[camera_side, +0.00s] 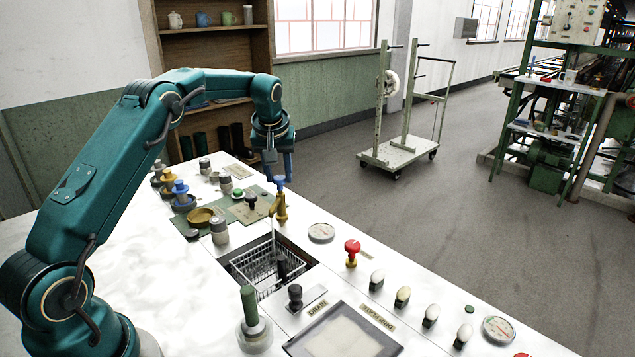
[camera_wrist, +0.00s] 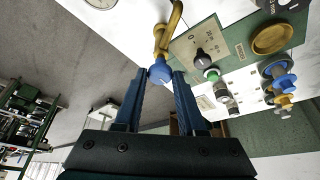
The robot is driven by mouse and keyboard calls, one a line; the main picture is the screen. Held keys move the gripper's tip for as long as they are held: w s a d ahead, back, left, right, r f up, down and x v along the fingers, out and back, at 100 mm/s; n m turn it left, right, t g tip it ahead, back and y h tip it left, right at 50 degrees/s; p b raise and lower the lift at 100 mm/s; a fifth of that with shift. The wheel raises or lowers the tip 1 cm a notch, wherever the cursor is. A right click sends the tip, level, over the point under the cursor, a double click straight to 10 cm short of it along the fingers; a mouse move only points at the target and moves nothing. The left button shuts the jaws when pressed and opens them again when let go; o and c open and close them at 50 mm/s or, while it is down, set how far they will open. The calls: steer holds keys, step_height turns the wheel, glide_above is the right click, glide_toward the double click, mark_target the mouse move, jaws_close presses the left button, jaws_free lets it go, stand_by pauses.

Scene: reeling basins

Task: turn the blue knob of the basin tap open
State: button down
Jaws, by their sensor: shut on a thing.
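The basin tap (camera_side: 281,207) is a brass tap standing at the back edge of the sunken basin. Its blue knob (camera_side: 279,181) sits on top. In the wrist view the blue knob (camera_wrist: 160,73) lies between the tips of my gripper (camera_wrist: 160,78), with the brass spout (camera_wrist: 168,35) beyond it. My gripper (camera_side: 279,170) reaches down from above in the side view, its blue fingers shut on the knob. The fingers partly hide the knob's sides. A thin pale stream or rod (camera_side: 273,238) shows below the spout; I cannot tell which.
The basin (camera_side: 262,293) holds a wire basket. Blue and yellow spools (camera_side: 181,193) and a brass dish (camera_side: 201,216) stand left of the tap.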

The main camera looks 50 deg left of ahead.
steer(key=c, duration=0.5)
jaws_free()
steer(key=shift+v, duration=2.55)
